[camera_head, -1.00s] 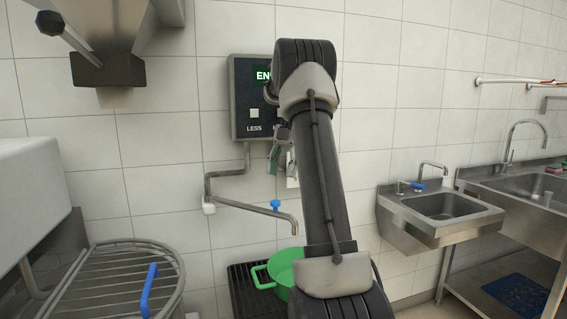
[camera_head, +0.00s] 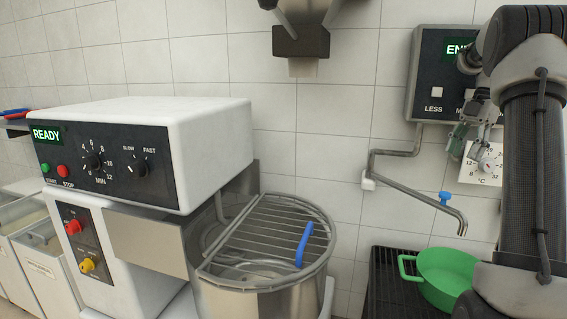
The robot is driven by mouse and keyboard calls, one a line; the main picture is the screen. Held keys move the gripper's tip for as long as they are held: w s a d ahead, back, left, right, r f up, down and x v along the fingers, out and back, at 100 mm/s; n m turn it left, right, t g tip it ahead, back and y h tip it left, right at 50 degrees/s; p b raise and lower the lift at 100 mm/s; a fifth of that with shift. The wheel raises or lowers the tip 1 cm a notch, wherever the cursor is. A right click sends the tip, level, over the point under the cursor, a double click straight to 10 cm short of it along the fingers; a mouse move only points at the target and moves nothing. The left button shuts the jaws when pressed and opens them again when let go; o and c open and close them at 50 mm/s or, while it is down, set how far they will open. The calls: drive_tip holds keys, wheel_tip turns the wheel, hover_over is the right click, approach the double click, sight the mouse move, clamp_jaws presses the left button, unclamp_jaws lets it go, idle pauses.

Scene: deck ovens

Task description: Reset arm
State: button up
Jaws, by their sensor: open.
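My arm stands upright at the right side of the head view, bent at its top. My gripper (camera_head: 462,135) hangs in front of the dark wall control panel (camera_head: 437,72), which has a LESS button and a partly hidden green display. The gripper is open, with nothing visible in it. It is small in the picture and partly covered by my arm. A white temperature dial plate (camera_head: 484,160) is on the wall just right of the gripper; I cannot tell whether they touch.
A mixer (camera_head: 150,140) with a READY display stands at left, its bowl (camera_head: 265,295) under a wire guard with a blue handle (camera_head: 304,245). A bent water spout (camera_head: 425,200) is above a green pot (camera_head: 446,275) on a black grate (camera_head: 385,285). A dispenser outlet (camera_head: 301,42) hangs above.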

wheel_tip(320, 180, down, 5)
drive_tip(key=s+m, duration=0.1)
drive_tip(key=m, duration=0.9)
drive_tip(key=s+a+m+t+h, duration=0.2)
drive_tip(key=s+a+m, duration=0.3)
drive_tip(key=s+a, duration=0.5)
drive_tip(key=s+a+r+m+t+h, duration=0.1)
drive_tip(key=s+a+m+t, duration=0.3)
drive_tip(key=s+a, duration=0.7)
drive_tip(key=s+m+h, duration=0.1)
drive_tip(key=s, duration=0.3)
drive_tip(key=shift+s+a+r+m, duration=0.25)
drive_tip(key=shift+r+m, duration=0.05)
